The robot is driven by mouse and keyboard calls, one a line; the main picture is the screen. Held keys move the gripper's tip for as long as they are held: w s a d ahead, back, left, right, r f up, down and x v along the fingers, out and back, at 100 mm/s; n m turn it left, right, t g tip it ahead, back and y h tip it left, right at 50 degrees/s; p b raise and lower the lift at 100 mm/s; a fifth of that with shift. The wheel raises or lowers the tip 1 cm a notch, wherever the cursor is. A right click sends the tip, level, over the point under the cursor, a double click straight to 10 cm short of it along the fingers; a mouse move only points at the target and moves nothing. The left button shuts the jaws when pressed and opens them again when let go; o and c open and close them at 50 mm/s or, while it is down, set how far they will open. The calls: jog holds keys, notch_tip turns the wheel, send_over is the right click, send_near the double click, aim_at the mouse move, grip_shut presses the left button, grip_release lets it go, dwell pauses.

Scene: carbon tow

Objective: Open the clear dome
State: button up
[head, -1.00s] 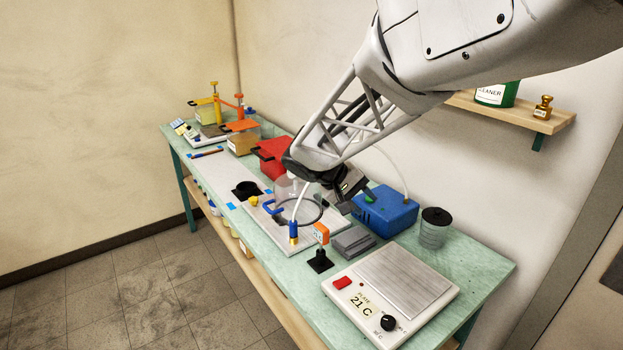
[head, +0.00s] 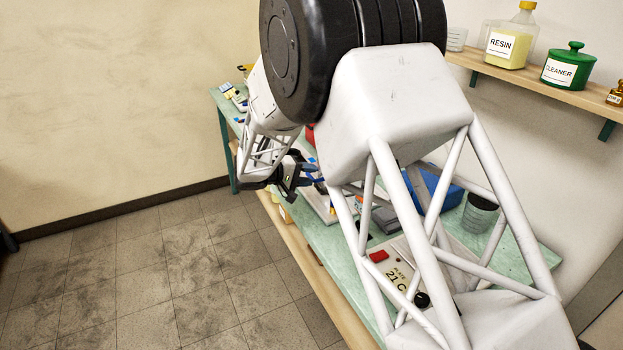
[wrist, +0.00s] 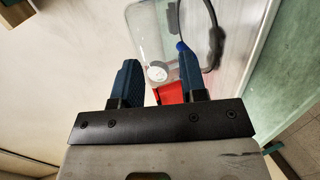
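Contact cannot be told. Most of the dome is hidden behind my arm in the head view.
The green bench (head: 518,262) carries a heating plate (head: 392,275), a blue box (head: 440,190) and a dark-lidded jar (head: 480,213). A wall shelf (head: 540,85) holds bottles. The floor in front is clear.

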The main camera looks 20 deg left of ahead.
aim_at(311, 176)
jog(key=shift+n+t, duration=0.4)
jog(key=shift+t, duration=0.4)
jog(key=a+f, duration=0.1)
jog(key=a, duration=0.1)
jog(key=a+f, duration=0.1)
jog(key=a, duration=0.1)
jog(key=a+f, duration=0.1)
jog(key=a, duration=0.1)
jog(key=shift+w+f, duration=0.1)
jog(key=shift+f, duration=0.05)
jog(key=shift+x, duration=3.9)
grip_shut()
